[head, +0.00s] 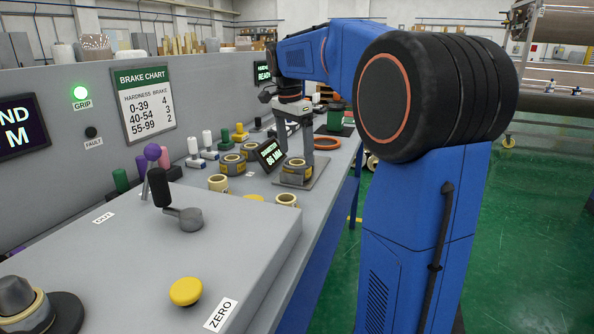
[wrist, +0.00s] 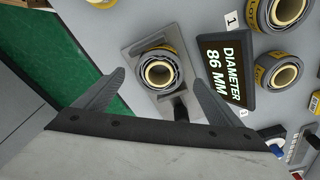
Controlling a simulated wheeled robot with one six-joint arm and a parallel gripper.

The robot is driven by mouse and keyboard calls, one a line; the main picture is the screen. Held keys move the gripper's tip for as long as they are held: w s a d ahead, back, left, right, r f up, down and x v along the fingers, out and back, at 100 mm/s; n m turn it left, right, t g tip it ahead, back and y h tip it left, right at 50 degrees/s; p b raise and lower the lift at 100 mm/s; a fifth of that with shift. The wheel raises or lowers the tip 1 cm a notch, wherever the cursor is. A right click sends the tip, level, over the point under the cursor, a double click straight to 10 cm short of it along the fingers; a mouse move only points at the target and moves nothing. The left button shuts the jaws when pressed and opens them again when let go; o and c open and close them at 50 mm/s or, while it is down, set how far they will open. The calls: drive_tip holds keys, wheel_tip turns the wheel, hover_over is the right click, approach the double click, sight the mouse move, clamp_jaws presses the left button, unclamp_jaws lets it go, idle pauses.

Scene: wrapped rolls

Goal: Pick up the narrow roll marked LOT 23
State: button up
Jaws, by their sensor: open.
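My gripper (wrist: 158,75) is open, with its two grey fingers either side of a grey-wrapped roll (wrist: 160,89) with a yellow core in the wrist view. That roll sits upright on a grey plate (wrist: 139,48) and appears apart from the fingers. In the head view my gripper (head: 296,140) is above this roll (head: 296,180). A yellow label shows on its side, but its lot number is not readable. Other wrapped rolls lie to the right in the wrist view, one upper right (wrist: 288,8) and one below it (wrist: 258,75). I cannot tell which roll is LOT 23.
A display (wrist: 227,70) reading DIAMETER 86 MM stands close right of the plate. Small yellow rolls (head: 218,183) and a raised grey console (head: 190,255) with a lever and a yellow button (head: 186,291) are nearer. An orange ring (head: 327,143) lies behind.

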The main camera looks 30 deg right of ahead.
sight(297, 162)
drive_tip(key=shift+d+f, duration=0.15)
drive_tip(key=shift+f, duration=1)
drive_tip(key=shift+d+f, duration=0.1)
drive_tip(key=shift+f, duration=1.05)
drive_tip(key=c, duration=1.5)
